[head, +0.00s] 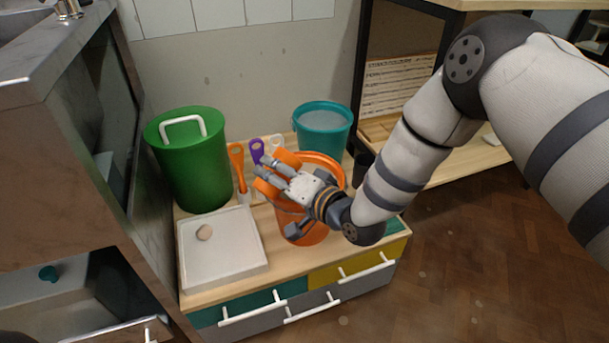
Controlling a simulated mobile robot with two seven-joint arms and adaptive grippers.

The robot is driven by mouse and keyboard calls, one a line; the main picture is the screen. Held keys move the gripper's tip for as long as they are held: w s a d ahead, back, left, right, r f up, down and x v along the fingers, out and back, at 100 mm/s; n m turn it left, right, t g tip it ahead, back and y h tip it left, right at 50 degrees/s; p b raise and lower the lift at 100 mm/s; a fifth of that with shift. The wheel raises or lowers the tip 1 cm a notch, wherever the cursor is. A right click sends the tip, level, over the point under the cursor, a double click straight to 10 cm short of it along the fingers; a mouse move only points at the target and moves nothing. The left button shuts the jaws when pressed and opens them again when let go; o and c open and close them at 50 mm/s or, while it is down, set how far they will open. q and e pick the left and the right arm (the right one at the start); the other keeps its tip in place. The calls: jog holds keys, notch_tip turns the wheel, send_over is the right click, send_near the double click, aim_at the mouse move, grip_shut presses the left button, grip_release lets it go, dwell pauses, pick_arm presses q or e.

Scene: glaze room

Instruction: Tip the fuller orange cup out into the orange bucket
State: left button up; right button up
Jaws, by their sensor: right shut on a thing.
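The orange bucket (335,166) stands on the wooden top of the low cabinet, partly hidden by my right gripper and arm. My right gripper (268,177) is above the bucket's left side, its fingers shut on an orange cup (286,158). The cup shows only as orange patches around the fingers and looks tilted. Its opening and contents are hidden, and I cannot tell whether anything is pouring. No second orange cup can be made out. My left gripper is not in view.
A green lidded bin (190,165) stands at the back left and a teal bucket (323,130) at the back right. Orange (238,160) and purple (257,150) handled tools stand behind the gripper.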

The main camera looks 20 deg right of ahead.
jog(key=shift+r+m, duration=0.2)
jog(key=shift+m, duration=0.3)
jog(key=shift+d+r+m, duration=0.1)
jog(key=shift+r+m, duration=0.1)
jog(key=shift+m, duration=0.1)
jog(key=shift+w+d+f+m+g+y+b, duration=0.15)
jog(key=shift+w+d+f+m+y+b, duration=0.1)
jog(key=shift+d+m+b, duration=0.25)
jog(key=shift+w+d+f+m+g+y+b, duration=0.1)
jog(key=shift+w+d+m+g+y+b, duration=0.15)
jog(key=shift+b, duration=0.45)
dwell(0.3)
jog(key=shift+w+d+f+m, duration=0.1)
jog(key=shift+d+f+m, duration=0.1)
jog(key=shift+f+m, duration=0.25)
dwell(0.8)
jog(key=shift+w+d+r+m+g+y+b, duration=0.1)
jog(key=shift+d+r+m+g+y+b, duration=0.2)
jog(key=shift+m, duration=0.4)
